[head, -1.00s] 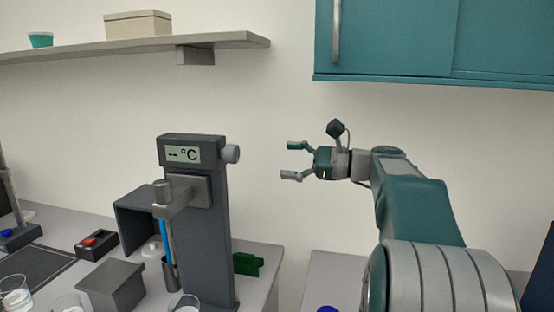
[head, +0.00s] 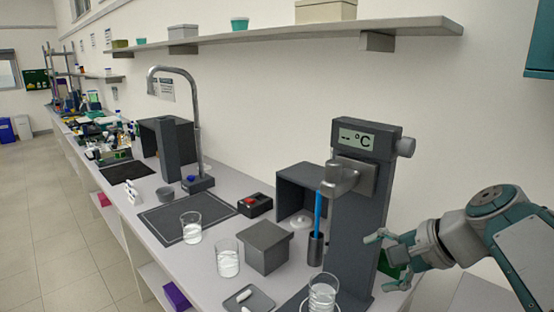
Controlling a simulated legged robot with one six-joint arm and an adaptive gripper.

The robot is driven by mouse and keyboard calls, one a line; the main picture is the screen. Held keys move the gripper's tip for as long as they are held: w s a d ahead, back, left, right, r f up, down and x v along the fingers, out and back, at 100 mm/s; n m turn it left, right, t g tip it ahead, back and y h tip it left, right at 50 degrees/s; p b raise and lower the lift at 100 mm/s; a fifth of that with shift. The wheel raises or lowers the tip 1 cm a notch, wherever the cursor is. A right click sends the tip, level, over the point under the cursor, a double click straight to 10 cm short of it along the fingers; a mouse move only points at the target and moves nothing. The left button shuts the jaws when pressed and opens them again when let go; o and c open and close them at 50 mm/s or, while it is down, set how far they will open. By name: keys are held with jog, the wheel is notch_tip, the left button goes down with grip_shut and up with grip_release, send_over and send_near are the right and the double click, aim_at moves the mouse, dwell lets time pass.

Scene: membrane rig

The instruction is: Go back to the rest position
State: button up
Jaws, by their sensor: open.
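My gripper (head: 385,262) is at the lower right of the head view, just right of the dark rig column (head: 357,225). Its fingers are spread and I see nothing held between them. The column carries a display (head: 356,140) reading "-- °C", a side knob (head: 405,147) and a clamp arm (head: 350,178). A blue rod (head: 318,212) stands in a small dark holder (head: 316,250) below the clamp. A green object (head: 388,265) shows behind my fingers, partly hidden. I cannot tell whether my gripper touches the column.
Beakers (head: 228,258) and a grey block (head: 266,247) stand on the bench (head: 205,275). A red-button box (head: 255,205) and a tap (head: 197,130) are farther left. A shelf (head: 270,38) runs above. Open floor (head: 60,230) lies at the left.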

jog(key=s+a+f+n+h, duration=0.1)
jog(key=s+f+n+h, duration=0.5)
jog(key=s+f+n, duration=0.5)
jog(key=shift+s+a+n+h, duration=0.2)
jog(key=shift+s+n+h, duration=0.2)
jog(key=shift+s+n, duration=0.3)
jog(key=shift+s, duration=0.1)
